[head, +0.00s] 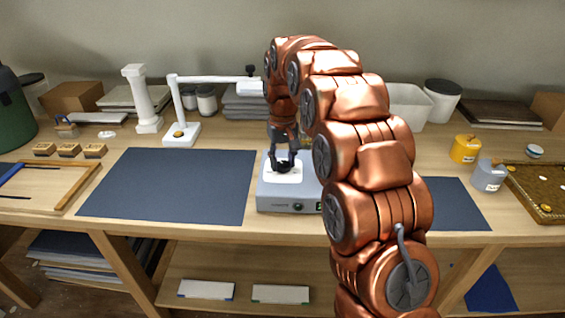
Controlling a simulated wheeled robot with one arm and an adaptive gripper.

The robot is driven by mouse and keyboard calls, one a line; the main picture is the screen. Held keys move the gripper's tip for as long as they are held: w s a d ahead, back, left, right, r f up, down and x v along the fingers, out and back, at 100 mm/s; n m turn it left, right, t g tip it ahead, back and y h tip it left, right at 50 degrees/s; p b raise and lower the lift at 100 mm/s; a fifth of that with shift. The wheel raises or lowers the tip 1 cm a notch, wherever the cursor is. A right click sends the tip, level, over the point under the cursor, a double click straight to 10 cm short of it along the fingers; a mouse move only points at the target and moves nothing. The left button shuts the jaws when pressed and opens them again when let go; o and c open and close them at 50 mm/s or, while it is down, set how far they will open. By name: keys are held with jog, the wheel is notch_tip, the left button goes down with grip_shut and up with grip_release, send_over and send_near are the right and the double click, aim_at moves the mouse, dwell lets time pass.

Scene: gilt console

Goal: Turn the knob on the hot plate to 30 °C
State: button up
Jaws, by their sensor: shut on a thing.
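The hot plate (267,190) is a grey box with a white top, standing near the front edge of the table. Its front panel faces me, with a dark round knob (298,207) and a small green-lit display (320,206) partly behind my arm. The knob's setting is too small to read. My gripper (284,168) points down over the white top, above and behind the knob in the picture. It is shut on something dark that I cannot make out. My copper arm hides the right part of the hot plate.
A dark blue mat (170,184) lies left of the hot plate, and another (452,203) lies right. A white stand (182,132) with a horizontal arm is behind left. A yellow pot (465,149) and a grey pot (488,176) stand at right. The left mat is clear.

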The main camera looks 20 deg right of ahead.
aim_at(283, 162)
jog(key=shift+m, duration=0.3)
jog(key=o, duration=1.1)
jog(key=shift+o, duration=0.2)
notch_tip(283, 162, up, 12)
dwell(0.4)
dwell(0.3)
